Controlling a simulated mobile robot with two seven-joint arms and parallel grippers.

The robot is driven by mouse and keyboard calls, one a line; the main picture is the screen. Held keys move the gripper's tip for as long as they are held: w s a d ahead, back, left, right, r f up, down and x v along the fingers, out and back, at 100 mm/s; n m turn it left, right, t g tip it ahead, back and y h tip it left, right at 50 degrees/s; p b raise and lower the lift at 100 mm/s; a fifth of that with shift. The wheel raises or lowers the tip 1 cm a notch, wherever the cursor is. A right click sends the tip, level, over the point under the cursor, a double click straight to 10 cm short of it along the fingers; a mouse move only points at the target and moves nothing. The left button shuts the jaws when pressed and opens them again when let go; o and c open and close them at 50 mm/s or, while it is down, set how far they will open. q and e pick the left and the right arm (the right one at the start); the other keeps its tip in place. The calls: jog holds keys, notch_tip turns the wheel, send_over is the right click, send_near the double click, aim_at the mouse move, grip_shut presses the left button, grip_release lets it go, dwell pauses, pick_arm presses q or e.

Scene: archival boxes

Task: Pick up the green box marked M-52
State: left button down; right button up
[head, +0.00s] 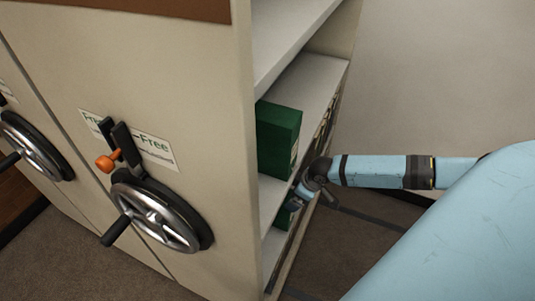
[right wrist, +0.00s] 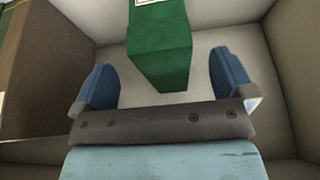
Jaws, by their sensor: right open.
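A green box (head: 278,140) stands on a middle shelf of the cabinet in the head view. Part of another green box (head: 283,217) shows on the shelf below, partly hidden by my right gripper (head: 297,199), which is at the shelf's open side. In the right wrist view a green box (right wrist: 160,48) with a white label edge at the top lies ahead of my open right gripper (right wrist: 164,77), between the lines of its two blue fingers. No contact shows. I cannot read M-52 on any box. My left gripper is not in view.
A brown-grey box or panel (right wrist: 45,75) stands left of the green box in the wrist view. Pale shelf walls are close around the fingers. The cabinet's end panel (head: 210,80) carries a handwheel (head: 160,215). Open floor lies to the right.

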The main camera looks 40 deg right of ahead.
aim_at(288, 196)
jog(key=shift+w+a+f, duration=0.3)
jog(key=shift+w+f, duration=0.3)
jog(key=shift+f, duration=0.15)
jog(key=shift+w+a+f, duration=0.3)
jog(key=shift+w+f, duration=0.25)
jog(key=shift+f, duration=0.15)
jog(key=c, duration=1.6)
jog(key=shift+c, duration=0.7)
jog(key=shift+r, duration=0.1)
